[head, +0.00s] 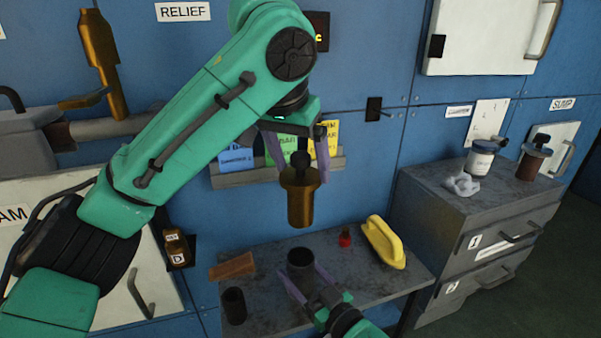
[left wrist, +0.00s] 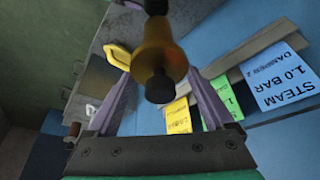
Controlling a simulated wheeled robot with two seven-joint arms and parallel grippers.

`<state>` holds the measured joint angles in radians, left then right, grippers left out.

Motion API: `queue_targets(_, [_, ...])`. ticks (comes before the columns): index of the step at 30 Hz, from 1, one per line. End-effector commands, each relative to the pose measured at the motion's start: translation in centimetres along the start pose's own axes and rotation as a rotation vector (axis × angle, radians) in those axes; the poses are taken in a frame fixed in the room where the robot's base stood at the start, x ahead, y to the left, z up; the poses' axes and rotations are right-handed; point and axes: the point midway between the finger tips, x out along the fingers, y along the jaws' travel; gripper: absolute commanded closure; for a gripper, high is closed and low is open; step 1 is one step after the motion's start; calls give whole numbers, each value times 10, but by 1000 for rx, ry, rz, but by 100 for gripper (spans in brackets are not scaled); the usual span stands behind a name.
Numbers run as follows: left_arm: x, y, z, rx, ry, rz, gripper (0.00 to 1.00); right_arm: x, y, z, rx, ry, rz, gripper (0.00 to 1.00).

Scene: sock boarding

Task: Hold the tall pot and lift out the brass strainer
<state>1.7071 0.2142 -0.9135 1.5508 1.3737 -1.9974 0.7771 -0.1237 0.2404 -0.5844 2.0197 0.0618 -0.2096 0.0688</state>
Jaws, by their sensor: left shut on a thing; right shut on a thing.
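The brass strainer (head: 301,206) hangs upright in the air above the bench, with a dark knob on top. My left gripper (head: 298,178) is shut on it near its upper rim. In the left wrist view the strainer (left wrist: 158,52) shows between the fingers, its dark knob toward the camera. The tall pot (head: 301,262) is a dark open cylinder standing on the bench below the strainer, clear of it. My right gripper (head: 303,285) is shut on the pot, one finger at each side. The pot's lower part is partly hidden by that gripper.
The bench (head: 375,287) also holds a yellow-handled tool (head: 384,243), a small red item (head: 345,237), a brown wedge-like block (head: 232,267) and a dark cylinder (head: 234,305). A card rack (head: 228,181) is on the blue wall behind. A drawer cabinet (head: 480,225) stands at right.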

Motion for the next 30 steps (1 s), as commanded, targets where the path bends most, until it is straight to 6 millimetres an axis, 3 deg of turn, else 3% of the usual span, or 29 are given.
queue_targets(1, [0, 0, 0, -1, 2, 0, 100, 0, 0, 1, 1, -3, 0, 16])
queue_targets(2, [0, 0, 0, -1, 2, 0, 100, 0, 0, 1, 1, -3, 0, 5])
queue_targets(3, [0, 0, 0, -1, 2, 0, 100, 0, 0, 1, 0, -3, 0, 0])
queue_targets(11, [0, 0, 0, -1, 2, 0, 100, -4, 0, 1, 0, -3, 0, 0])
queue_targets(14, [0, 0, 0, -1, 2, -1, 100, -18, 0, 2, 0, -5, 1, 0])
queue_targets(24, [0, 0, 0, -1, 2, -1, 100, -104, 0, 3, 1, -9, 0, 0])
queue_targets(30, [0, 0, 0, -1, 2, -1, 100, -120, 0, 1, 1, -4, -1, 0])
